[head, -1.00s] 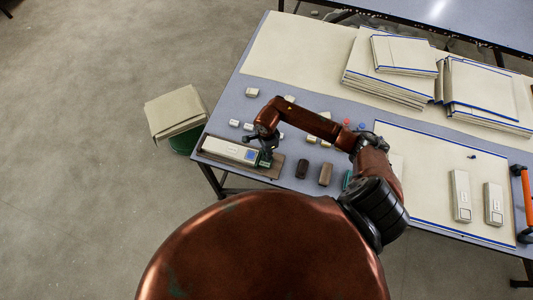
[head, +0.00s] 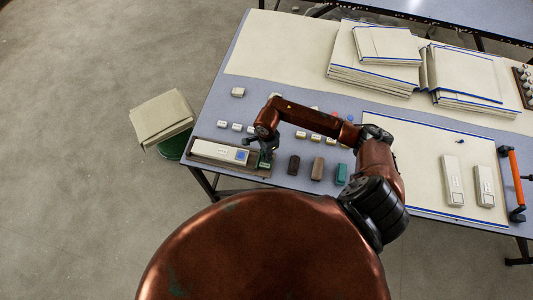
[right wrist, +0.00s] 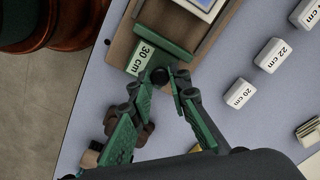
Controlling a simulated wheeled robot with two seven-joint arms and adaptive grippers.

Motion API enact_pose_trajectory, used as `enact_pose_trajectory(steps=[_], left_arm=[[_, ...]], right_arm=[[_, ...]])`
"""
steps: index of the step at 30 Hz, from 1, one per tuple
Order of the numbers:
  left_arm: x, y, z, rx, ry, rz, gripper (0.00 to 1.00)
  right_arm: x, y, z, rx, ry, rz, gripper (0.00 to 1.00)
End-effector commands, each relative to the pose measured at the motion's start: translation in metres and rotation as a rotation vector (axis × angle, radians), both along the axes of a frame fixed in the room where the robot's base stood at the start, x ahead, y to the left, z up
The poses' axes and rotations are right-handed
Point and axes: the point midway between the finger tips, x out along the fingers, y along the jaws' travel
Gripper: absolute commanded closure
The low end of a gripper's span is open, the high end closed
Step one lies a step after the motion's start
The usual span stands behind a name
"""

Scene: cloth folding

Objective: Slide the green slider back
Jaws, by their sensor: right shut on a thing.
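The green slider (head: 265,162) is at the right end of a brown wooden board at the table's near left corner. In the right wrist view the green slider (right wrist: 165,43) is a bar across the board, beside a "30 cm" label (right wrist: 141,58). A small dark knob (right wrist: 160,75) sits next to it. My right gripper (head: 262,153) is at the slider; in the wrist view its fingertips (right wrist: 160,82) close around the knob. How the knob joins the slider is partly hidden by the fingers. My left gripper is not in view.
A pale block with a blue square (head: 219,153) lies on the board (head: 205,162), left of the slider. Small labelled blocks (head: 236,127) stand behind it. Dark, brown and teal blocks (head: 317,169) stand to the right. A stool with folded cloth (head: 162,117) is left of the table.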

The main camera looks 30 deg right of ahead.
Motion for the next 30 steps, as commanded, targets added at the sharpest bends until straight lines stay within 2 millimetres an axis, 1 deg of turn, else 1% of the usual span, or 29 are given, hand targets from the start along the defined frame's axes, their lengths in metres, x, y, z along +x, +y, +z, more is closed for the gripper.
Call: enact_pose_trajectory(steps=[1,5,6,13,20,23,26,30], left_arm=[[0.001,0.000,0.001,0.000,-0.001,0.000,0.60],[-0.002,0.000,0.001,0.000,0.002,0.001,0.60],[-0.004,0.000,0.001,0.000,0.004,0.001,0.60],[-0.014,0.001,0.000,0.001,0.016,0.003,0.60],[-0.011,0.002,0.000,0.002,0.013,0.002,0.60],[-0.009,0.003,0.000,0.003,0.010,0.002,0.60],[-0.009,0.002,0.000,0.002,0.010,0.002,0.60],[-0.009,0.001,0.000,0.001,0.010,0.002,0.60]], right_arm=[[-0.002,-0.004,-0.001,-0.010,0.008,-0.002,1.00],[-0.003,-0.005,-0.001,-0.012,0.009,-0.003,1.00],[-0.003,-0.006,-0.001,-0.012,0.009,-0.003,0.81],[-0.002,-0.004,-0.001,-0.010,0.007,-0.002,0.66],[-0.001,-0.003,-0.001,-0.008,0.006,-0.001,0.66],[-0.001,-0.003,0.003,-0.008,0.005,-0.001,0.66],[0.000,-0.004,0.015,-0.009,0.003,0.000,0.66],[0.000,-0.004,0.042,-0.010,0.002,0.000,0.66]])
